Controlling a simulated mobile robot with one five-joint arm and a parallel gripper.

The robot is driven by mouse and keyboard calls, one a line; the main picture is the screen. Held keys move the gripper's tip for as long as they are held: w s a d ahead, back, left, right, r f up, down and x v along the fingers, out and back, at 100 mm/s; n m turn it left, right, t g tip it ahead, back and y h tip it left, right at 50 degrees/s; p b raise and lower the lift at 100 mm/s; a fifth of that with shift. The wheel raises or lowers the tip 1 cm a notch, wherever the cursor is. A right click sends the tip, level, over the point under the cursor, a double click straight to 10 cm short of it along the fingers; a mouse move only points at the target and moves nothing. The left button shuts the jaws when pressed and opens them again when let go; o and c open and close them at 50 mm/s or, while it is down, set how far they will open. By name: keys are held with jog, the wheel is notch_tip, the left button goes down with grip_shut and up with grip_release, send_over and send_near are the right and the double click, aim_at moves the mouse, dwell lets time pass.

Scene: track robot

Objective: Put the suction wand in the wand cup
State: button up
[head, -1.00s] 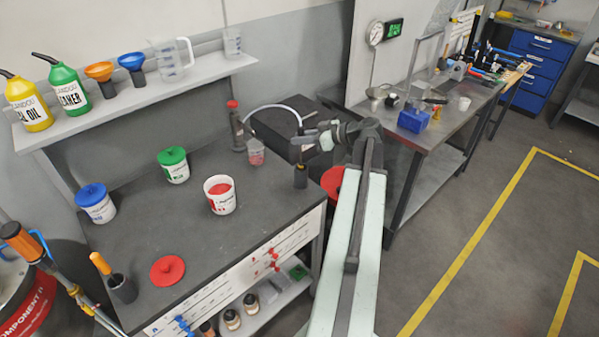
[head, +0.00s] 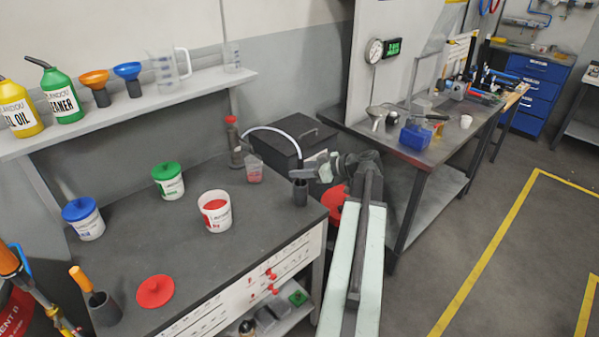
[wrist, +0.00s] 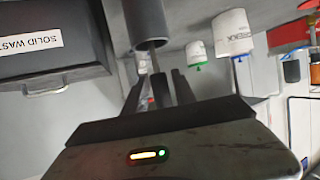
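The wand cup (head: 300,194) is a dark upright cylinder at the right front edge of the bench. It also shows in the upside-down wrist view, large at the top centre (wrist: 148,22). My gripper (head: 304,173) is just above the cup, fingers pointing left. In the wrist view the gripper (wrist: 160,88) is shut around the suction wand (wrist: 152,60), whose thin grey stem runs to the cup's mouth and seems to enter it. How deep the tip sits is hidden. A pale hose (head: 275,129) curves from the pump bottle (head: 234,142) towards the gripper.
A white tub of red stuff (head: 215,224), lidded tubs and a red lid (head: 155,291) stand farther left. A black solid-waste bin (head: 285,142) is behind. The bench between is clear.

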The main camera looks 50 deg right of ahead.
jog(key=shift+r, duration=0.15)
jog(key=shift+s+r+p, duration=0.25)
jog(key=shift+p, duration=0.1)
jog(key=p+v, duration=0.4)
jog(key=v, duration=0.7)
jog(key=shift+s+d, duration=0.15)
jog(key=shift+s, duration=0.1)
